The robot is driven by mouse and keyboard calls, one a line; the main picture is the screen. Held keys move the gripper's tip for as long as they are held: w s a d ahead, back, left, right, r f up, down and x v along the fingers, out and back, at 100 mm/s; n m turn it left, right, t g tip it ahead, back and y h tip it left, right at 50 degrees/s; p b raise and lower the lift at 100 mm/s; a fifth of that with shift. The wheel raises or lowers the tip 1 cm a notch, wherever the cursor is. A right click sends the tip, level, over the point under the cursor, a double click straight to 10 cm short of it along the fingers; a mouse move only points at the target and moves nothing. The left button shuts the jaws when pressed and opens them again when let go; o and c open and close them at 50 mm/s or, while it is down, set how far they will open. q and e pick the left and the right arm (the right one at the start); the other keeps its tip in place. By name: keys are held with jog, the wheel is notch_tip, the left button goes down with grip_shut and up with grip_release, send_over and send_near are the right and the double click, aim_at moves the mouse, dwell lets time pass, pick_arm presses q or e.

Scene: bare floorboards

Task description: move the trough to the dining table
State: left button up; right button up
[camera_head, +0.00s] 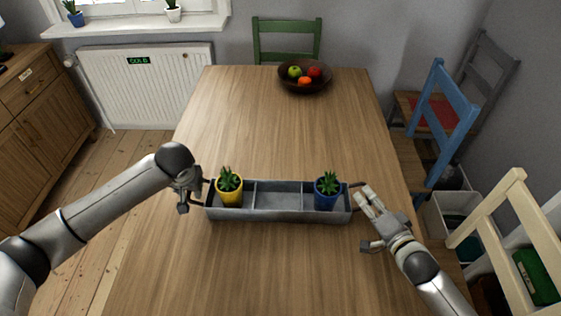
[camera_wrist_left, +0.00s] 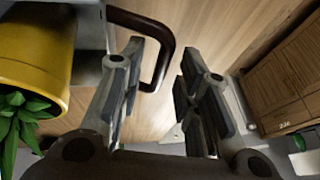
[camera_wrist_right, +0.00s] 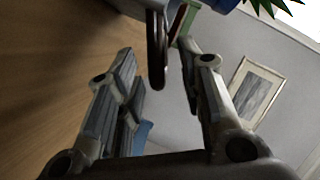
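The grey metal trough (camera_head: 278,215) is on the wooden dining table (camera_head: 265,120), near its front half. It has several compartments. A yellow pot (camera_head: 229,192) with a plant stands in its left compartment and a blue pot (camera_head: 327,194) with a plant in its right one; the middle is empty. My left gripper (camera_head: 195,195) is at the trough's left end. In the left wrist view its fingers are open, with the dark handle (camera_wrist_left: 160,60) near the left finger. My right gripper (camera_head: 362,220) is open by the right end; the right handle (camera_wrist_right: 157,50) shows ahead, between its fingers in view.
A brown bowl of fruit (camera_head: 305,80) stands at the table's far end. A green chair (camera_head: 287,38) is behind it, and a blue chair (camera_head: 440,120) and cream chair (camera_head: 510,215) are on the right. White crates (camera_head: 447,215) stand at the right. The table's middle is clear.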

jog(key=shift+s+d, duration=0.25)
jog(key=shift+s, duration=0.3)
pick_arm(q)
jog(key=v, duration=1)
pick_arm(e)
jog(key=v, duration=1.1)
pick_arm(q)
jog(key=shift+s+d, duration=0.1)
jog(key=shift+s, duration=0.05)
